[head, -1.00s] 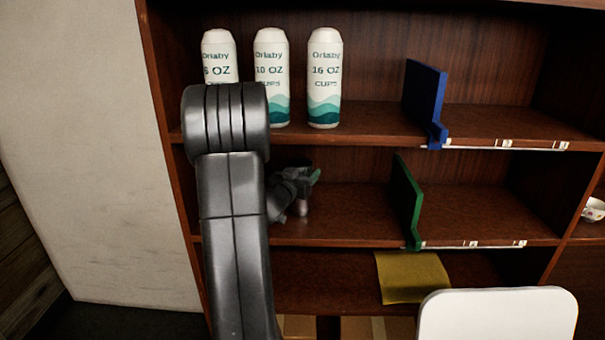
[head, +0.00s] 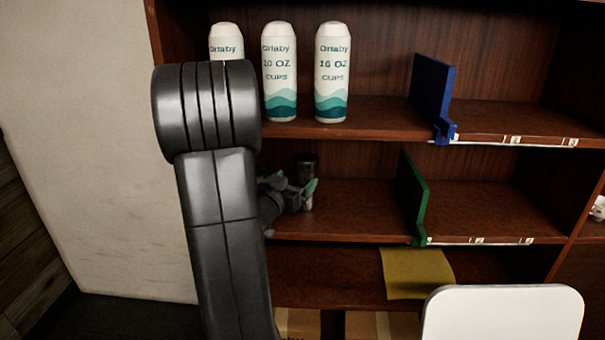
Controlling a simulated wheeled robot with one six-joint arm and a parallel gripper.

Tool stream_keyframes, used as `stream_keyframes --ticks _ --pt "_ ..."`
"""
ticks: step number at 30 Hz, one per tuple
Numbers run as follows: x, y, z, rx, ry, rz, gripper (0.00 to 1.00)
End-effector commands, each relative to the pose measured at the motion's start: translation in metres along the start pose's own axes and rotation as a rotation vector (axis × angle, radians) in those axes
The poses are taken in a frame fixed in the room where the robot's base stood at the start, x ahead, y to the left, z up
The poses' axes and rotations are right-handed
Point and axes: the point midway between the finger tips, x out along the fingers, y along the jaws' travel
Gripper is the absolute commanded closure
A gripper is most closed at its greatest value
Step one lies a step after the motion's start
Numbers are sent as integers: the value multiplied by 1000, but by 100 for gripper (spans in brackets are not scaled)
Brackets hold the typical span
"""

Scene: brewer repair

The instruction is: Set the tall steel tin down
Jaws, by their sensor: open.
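A dark tin (head: 306,166) stands upright on the middle shelf, left of the green divider; it looks dark grey, and its lower part is hidden behind my gripper. My gripper (head: 296,187) is in front of the tin at the middle shelf, its green-tipped fingers spread apart. I cannot tell whether the fingers touch the tin. My arm hides the left part of the shelf.
Three white cup sleeves (head: 280,72) stand on the upper shelf above my gripper. A green divider (head: 413,200) stands on the middle shelf and a blue divider (head: 432,98) above it. The shelf right of the green divider is clear.

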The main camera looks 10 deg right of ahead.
Motion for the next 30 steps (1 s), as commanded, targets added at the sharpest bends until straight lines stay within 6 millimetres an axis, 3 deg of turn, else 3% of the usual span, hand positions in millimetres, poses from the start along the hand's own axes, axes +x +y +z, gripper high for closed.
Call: stream_keyframes --ticks 7,30 --pt "-24 0 0 -1 0 0 14" --pt "-25 0 0 -1 0 0 14"
